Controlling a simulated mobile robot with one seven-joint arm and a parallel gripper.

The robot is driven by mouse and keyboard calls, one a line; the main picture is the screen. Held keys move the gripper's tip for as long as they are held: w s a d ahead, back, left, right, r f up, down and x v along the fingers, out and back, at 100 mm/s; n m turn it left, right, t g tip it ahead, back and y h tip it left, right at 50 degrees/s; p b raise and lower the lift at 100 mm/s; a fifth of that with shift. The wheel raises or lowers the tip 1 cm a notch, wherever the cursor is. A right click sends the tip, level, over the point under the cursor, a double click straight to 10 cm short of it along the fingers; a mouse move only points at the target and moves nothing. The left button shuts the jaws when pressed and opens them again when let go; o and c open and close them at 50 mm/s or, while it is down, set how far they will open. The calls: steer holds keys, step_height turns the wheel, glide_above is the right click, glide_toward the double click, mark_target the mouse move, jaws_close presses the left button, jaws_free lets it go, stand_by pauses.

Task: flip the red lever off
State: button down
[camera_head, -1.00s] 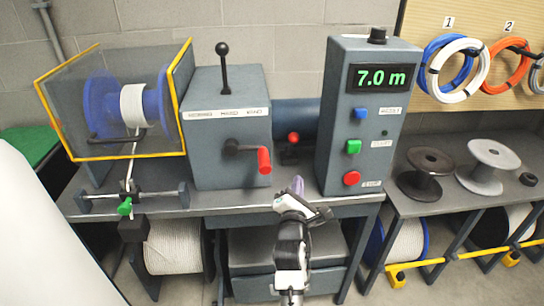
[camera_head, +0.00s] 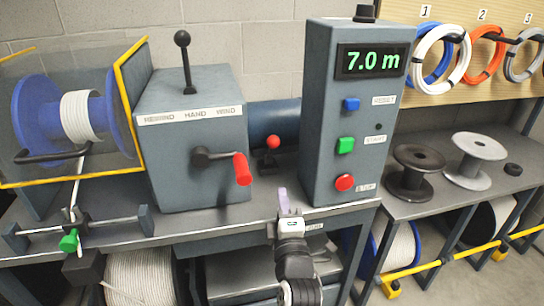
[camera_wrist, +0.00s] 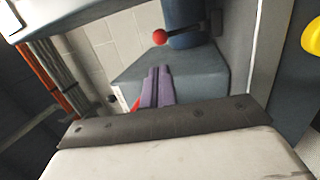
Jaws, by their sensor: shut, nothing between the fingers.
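The red lever, a red ball knob (camera_head: 273,142) on a short dark stem, stands at the back of the bench between the grey winder box and the control cabinet. In the wrist view its red ball (camera_wrist: 160,37) and dark stem show beyond my fingertips, against a blue-grey cylinder. My gripper (camera_head: 284,197) is at the bench's front edge, in front of and below the lever. Its purple fingers (camera_wrist: 158,76) are shut and empty, apart from the lever.
The winder box (camera_head: 195,150) carries a red-handled crank (camera_head: 242,169) and a black-knobbed lever (camera_head: 183,65). The control cabinet (camera_head: 325,120) reads 7.0 m and has blue, green and red buttons. Spools (camera_head: 418,172) stand right. A gap lies between box and cabinet.

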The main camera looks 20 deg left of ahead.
steer(key=p, duration=0.8)
glide_toward(272, 140)
steer(key=x, duration=0.2)
steer(key=f+x, duration=0.1)
steer(key=x, duration=0.1)
steer(key=shift+w, duration=0.45)
steer(key=shift+w+a, duration=0.35)
steer(key=shift+w, duration=0.3)
steer(key=p, duration=0.1)
steer(key=r+p, duration=0.1)
steer(key=w+r+g+p, duration=0.1)
steer(key=shift+a+h, duration=0.3)
steer(key=g+p, duration=0.1)
steer(key=w+a+p, duration=0.1)
steer(key=p, duration=0.1)
steer(key=shift+w+r+g+h, duration=0.1)
steer(key=shift+r+g+h, duration=0.2)
steer(key=shift+g+h, duration=0.1)
steer(key=shift+d+f, duration=0.1)
